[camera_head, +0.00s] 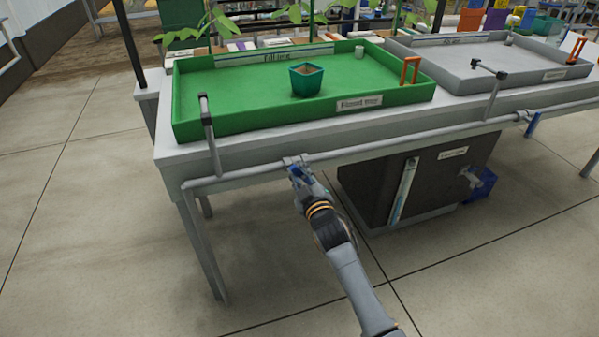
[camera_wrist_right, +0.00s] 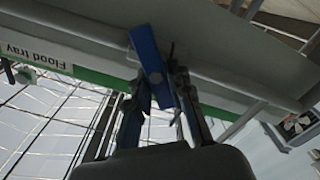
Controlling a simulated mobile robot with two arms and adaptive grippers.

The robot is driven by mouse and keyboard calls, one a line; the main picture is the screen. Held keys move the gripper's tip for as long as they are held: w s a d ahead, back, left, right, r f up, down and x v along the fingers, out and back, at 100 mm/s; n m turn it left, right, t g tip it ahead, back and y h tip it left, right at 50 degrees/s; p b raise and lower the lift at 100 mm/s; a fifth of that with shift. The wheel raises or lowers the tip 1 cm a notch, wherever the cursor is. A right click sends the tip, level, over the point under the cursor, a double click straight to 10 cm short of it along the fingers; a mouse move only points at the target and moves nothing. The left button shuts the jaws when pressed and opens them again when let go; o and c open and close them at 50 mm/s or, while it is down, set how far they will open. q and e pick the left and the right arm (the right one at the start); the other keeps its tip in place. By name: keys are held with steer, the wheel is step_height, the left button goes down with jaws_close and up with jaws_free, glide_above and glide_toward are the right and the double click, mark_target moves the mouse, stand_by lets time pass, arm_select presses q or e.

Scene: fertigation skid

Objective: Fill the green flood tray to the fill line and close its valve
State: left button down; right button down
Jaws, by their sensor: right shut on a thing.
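The green flood tray (camera_head: 240,112) stands on the bench with a "Flood tray" label on its front. A striped fill line strip (camera_head: 275,55) runs along its inner back wall. A green pot (camera_head: 306,80) stands inside. I cannot make out a water surface. A grey spout (camera_head: 207,120) rises at the tray's front left from the pipe. My right gripper (camera_head: 298,167) is at the pipe below the tray front, shut on the blue valve handle (camera_wrist_right: 148,52). In the right wrist view, the handle slants across the pipe between the fingers. My left gripper is not in view.
A grey tray (camera_head: 470,78) stands to the right, with its own spout (camera_head: 492,85) and blue valve handle (camera_head: 532,123). The supply pipe (camera_head: 400,134) runs along the bench front. A dark tank (camera_head: 375,185) with a level gauge stands below. The floor at left is clear.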

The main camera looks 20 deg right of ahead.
steer(key=c, duration=1.3)
jaws_free()
steer(key=s, duration=1.2)
steer(key=shift+d, duration=0.2)
